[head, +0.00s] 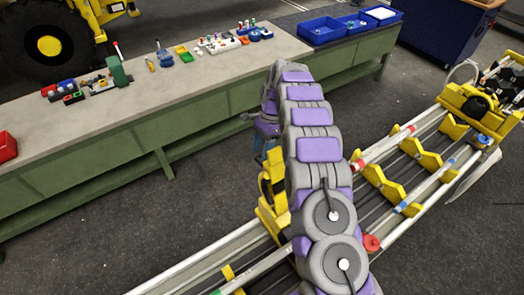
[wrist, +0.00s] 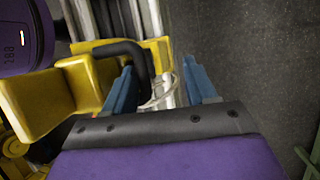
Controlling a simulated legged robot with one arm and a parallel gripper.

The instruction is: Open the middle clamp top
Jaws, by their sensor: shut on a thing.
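In the wrist view, my gripper (wrist: 160,72) has its two blue fingers apart, with a curved black handle (wrist: 135,52) at the left finger. The handle joins a yellow clamp part (wrist: 70,85) at the left. A pale, blurred rod-like piece (wrist: 165,92) shows between the fingers. The exact contact at the fingertips is hard to see. In the head view, a yellow clamp (head: 271,207) stands on the boom rails beside my arm, which hides much of it and most of the gripper.
The boom rails (head: 412,208) run diagonally, with yellow brackets (head: 383,182) and another yellow clamp (head: 480,107) with a black part at the far right. A green workbench (head: 100,160) with tools and blue bins (head: 322,30) stands behind. Dark floor lies between bench and rails.

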